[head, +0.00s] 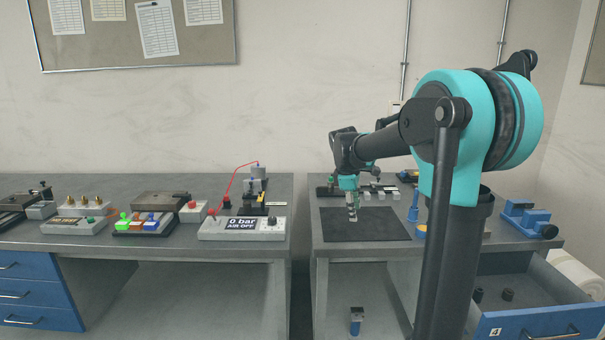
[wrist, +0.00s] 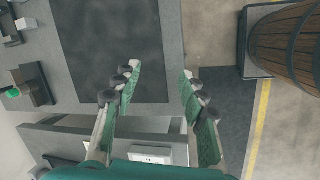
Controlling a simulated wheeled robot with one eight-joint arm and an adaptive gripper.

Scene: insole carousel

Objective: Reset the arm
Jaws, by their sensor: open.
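My gripper (head: 352,214) hangs from my teal and black arm above the right workbench (head: 340,252), near the dark mat (head: 385,226). In the wrist view my gripper (wrist: 160,78) has its two green-padded fingers spread apart with nothing between them. The dark mat (wrist: 112,45) shows beyond the left finger. The bench edge and the floor show between and beyond the fingers.
An open drawer (head: 540,320) marked 4 juts out at the right bench, holding small dark parts. A blue vise (head: 528,220) stands at its right end. The left bench carries a "0 bar AIR OFF" box (head: 240,228).

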